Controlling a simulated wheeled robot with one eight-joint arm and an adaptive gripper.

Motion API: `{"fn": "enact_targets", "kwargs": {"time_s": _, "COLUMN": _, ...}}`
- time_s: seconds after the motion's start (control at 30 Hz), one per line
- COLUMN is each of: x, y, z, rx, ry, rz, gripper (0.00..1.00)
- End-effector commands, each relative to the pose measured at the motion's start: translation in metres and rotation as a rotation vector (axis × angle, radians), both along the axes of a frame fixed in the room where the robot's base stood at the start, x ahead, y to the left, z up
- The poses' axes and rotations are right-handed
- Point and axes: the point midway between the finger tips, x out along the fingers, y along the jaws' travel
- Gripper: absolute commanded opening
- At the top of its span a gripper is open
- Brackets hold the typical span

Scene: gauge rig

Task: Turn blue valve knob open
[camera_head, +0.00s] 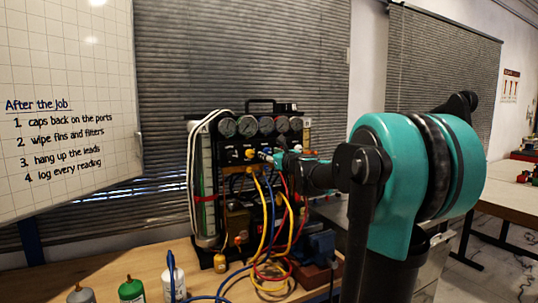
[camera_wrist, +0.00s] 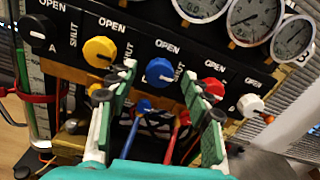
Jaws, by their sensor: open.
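The blue valve knob (camera_wrist: 160,72) sits on a black panel printed with OPEN and SHUT labels. My gripper (camera_wrist: 158,82) is open, with one finger to the left of the blue knob and one to the right. The knob shows between the fingertips, and I cannot tell if either finger touches it. The exact direction the knob points is unclear. In the head view my gripper (camera_head: 282,158) reaches the front of the gauge rig, and I cannot make out the blue knob apart from it there.
A yellow knob (camera_wrist: 100,51) is close left of my left finger. A red knob (camera_wrist: 211,88) is close to my right finger. A black knob (camera_wrist: 38,33) and a white knob (camera_wrist: 250,104) are farther out. Gauges (camera_wrist: 252,18) sit above; hoses (camera_head: 268,215) hang below.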

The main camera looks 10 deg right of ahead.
Motion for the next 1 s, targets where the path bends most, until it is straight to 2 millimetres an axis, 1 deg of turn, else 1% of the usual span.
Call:
{"fn": "enact_targets", "kwargs": {"time_s": 0.13, "x": 0.0089, "y": 0.0035, "z": -0.0002, "rx": 0.000, "ry": 0.000, "rz": 0.001, "gripper": 0.50}}
{"fn": "enact_targets", "kwargs": {"time_s": 0.43, "x": 0.0104, "y": 0.0038, "z": -0.0003, "rx": 0.000, "ry": 0.000, "rz": 0.001, "gripper": 0.50}}
{"fn": "enact_targets", "kwargs": {"time_s": 0.47, "x": 0.0104, "y": 0.0038, "z": -0.0003, "rx": 0.000, "ry": 0.000, "rz": 0.001, "gripper": 0.48}}
{"fn": "enact_targets", "kwargs": {"time_s": 0.83, "x": 0.0103, "y": 0.0038, "z": -0.0002, "rx": 0.000, "ry": 0.000, "rz": 0.001, "gripper": 0.03}}
{"fn": "enact_targets", "kwargs": {"time_s": 0.87, "x": 0.0103, "y": 0.0036, "z": -0.0002, "rx": 0.000, "ry": 0.000, "rz": 0.001, "gripper": 0.00}}
{"fn": "enact_targets", "kwargs": {"time_s": 1.0, "x": 0.0103, "y": 0.0036, "z": -0.0001, "rx": -0.005, "ry": -0.001, "rz": 0.001, "gripper": 0.00}}
